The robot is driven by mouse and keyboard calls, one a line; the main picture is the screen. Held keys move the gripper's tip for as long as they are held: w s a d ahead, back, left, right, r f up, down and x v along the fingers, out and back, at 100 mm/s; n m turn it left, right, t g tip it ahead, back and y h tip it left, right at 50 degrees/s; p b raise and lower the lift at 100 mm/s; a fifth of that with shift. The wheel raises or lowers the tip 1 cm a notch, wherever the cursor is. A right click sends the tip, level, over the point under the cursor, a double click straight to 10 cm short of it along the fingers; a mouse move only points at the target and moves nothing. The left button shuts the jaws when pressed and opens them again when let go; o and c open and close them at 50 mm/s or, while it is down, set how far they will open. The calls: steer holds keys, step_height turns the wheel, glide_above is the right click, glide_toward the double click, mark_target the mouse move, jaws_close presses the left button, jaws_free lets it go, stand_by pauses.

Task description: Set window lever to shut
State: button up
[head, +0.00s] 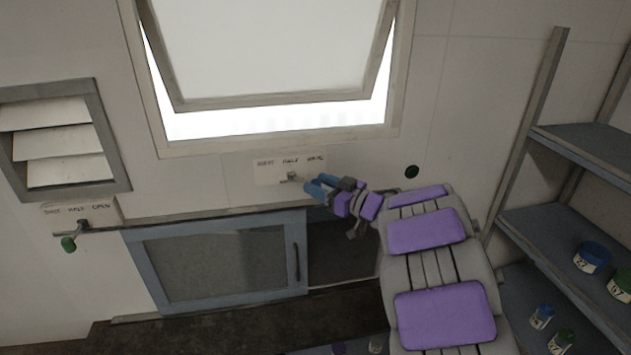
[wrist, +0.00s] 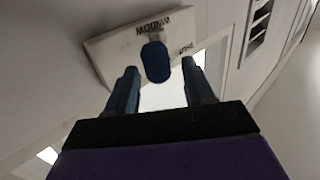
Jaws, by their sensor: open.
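The window (head: 280,50) is tilted out from its frame, with a bright gap along the bottom. Below it is a white label plate (head: 268,166) with several position words; the left one appears to read SHUT. The window lever (head: 291,176) sticks out from this plate near its middle. In the wrist view the lever's blue knob (wrist: 155,62) stands in front of the plate (wrist: 110,48), ahead of and between my fingertips. My gripper (head: 313,187) is open beside the lever, its blue fingers also showing in the wrist view (wrist: 160,82). I cannot tell whether a finger touches the knob.
A louvred vent (head: 58,142) with its own green-knobbed lever (head: 70,242) is on the left wall. A blue-framed cabinet door (head: 220,262) is below the window. Shelves (head: 560,235) with several small jars stand at the right.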

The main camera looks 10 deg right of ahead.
steer(key=shift+x, duration=1.05)
steer(key=shift+d, duration=0.4)
steer(key=shift+c, duration=0.4)
steer(key=shift+s+a+r, duration=0.1)
steer(key=shift+a, duration=0.1)
steer(key=c, duration=0.6)
jaws_close()
